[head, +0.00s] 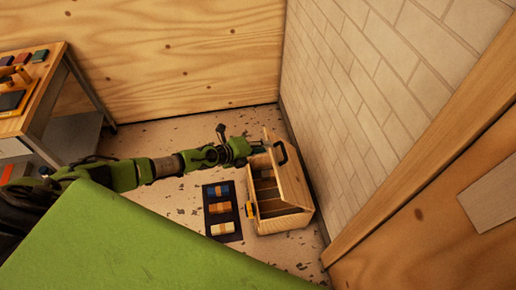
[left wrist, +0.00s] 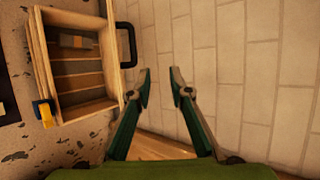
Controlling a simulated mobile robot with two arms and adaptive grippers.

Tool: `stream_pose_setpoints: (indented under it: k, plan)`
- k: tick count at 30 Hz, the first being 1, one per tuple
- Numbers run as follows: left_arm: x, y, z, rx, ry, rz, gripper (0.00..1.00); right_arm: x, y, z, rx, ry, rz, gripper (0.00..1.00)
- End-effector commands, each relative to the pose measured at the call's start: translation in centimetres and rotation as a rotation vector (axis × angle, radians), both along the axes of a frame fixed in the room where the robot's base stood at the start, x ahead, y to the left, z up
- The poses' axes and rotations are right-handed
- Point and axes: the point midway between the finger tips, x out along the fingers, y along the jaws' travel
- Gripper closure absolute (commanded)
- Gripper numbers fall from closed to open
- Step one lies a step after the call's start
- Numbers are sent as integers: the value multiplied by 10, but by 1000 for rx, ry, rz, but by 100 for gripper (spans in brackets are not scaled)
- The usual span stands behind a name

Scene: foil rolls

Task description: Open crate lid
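The wooden crate (head: 283,222) stands on the floor by the brick wall, and its inside with several dividers shows. Its lid (head: 291,180) stands raised along the wall side, with a black handle (head: 281,152). In the left wrist view the crate (left wrist: 85,110) is at the left, with the lid (left wrist: 110,52) nearly edge-on and the handle (left wrist: 127,45) on its outer side. My left gripper (head: 262,148) is at the far end of the crate near the handle. In the left wrist view its fingers (left wrist: 160,82) are apart, with nothing between them. My right gripper is out of view.
A dark mat (head: 211,216) with blue, orange and white rolls lies left of the crate. A yellow latch (head: 250,209) is on the crate's front. The brick wall (head: 350,110) is close on the right. A workbench (head: 45,95) stands at the left.

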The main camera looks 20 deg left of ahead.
Motion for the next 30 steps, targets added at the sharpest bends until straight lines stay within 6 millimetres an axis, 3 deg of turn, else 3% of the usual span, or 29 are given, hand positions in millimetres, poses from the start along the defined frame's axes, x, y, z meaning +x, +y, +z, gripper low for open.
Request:
stream_pose_setpoints:
  k: [23, 24, 26, 30]
  plan:
    - [-17, 11, 7, 1, 8, 6, 81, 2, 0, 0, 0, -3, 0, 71]
    - [-17, 11, 7, 1, 8, 6, 83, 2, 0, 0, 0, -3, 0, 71]
    - [-17, 11, 8, 1, 8, 7, 99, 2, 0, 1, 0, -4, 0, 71]
    - [-17, 11, 23, 2, 7, 6, 100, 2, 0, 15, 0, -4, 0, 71]
